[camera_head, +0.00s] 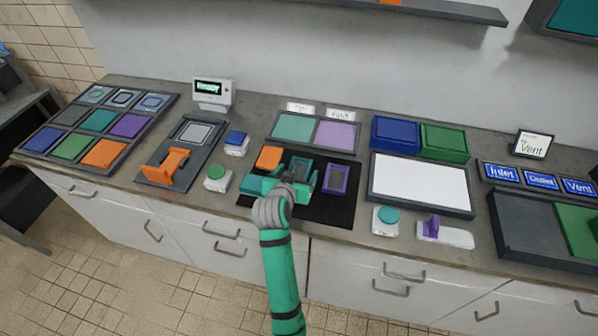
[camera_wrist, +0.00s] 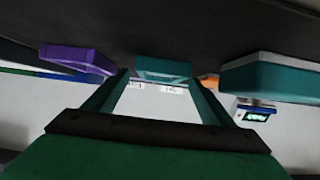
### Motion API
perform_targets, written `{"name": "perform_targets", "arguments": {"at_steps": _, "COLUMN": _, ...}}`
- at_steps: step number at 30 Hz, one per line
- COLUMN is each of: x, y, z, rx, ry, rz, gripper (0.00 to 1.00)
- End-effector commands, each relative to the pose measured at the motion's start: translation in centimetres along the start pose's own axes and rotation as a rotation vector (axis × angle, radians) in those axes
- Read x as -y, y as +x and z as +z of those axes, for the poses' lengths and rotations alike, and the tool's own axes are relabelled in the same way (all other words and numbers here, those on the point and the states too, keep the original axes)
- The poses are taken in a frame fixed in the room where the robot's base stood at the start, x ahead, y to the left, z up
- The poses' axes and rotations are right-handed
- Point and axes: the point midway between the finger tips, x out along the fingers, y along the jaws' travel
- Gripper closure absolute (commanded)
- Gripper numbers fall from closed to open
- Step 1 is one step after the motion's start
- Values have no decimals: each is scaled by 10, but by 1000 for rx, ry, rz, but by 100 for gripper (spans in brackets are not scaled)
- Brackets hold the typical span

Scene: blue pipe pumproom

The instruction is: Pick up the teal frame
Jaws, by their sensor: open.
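The teal frame (camera_head: 303,166) lies on the black mat (camera_head: 346,208) in the middle of the counter, partly hidden by my gripper (camera_head: 297,183) in the head view. In the wrist view, which looks upside down, the teal frame (camera_wrist: 164,68) shows straight ahead between the two open fingers of my gripper (camera_wrist: 160,78). The fingers are spread and nothing is held. I cannot tell whether the fingertips touch the frame.
A purple frame (camera_head: 336,179) lies close on the right. An orange block (camera_head: 269,157) lies at the back left. A teal block (camera_wrist: 272,78) sits close beside the fingers in the wrist view. A white panel (camera_head: 421,181) lies to the right of the mat.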

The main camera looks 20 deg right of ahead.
Motion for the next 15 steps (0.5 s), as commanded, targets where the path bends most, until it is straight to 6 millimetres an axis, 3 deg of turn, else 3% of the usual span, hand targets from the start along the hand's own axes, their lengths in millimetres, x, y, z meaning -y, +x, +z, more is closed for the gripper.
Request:
{"name": "perform_targets", "arguments": {"at_steps": 4, "x": -1, "y": 11, "z": 0, "rx": 1, "ry": 0, "rz": 1, "gripper": 23}}
{"name": "perform_targets", "arguments": {"at_steps": 11, "x": 0, "y": 11, "z": 0, "rx": 0, "ry": 0, "rz": 0, "gripper": 23}}
{"name": "perform_targets", "arguments": {"at_steps": 15, "x": 0, "y": 11, "z": 0, "rx": 0, "ry": 0, "rz": 0, "gripper": 57}}
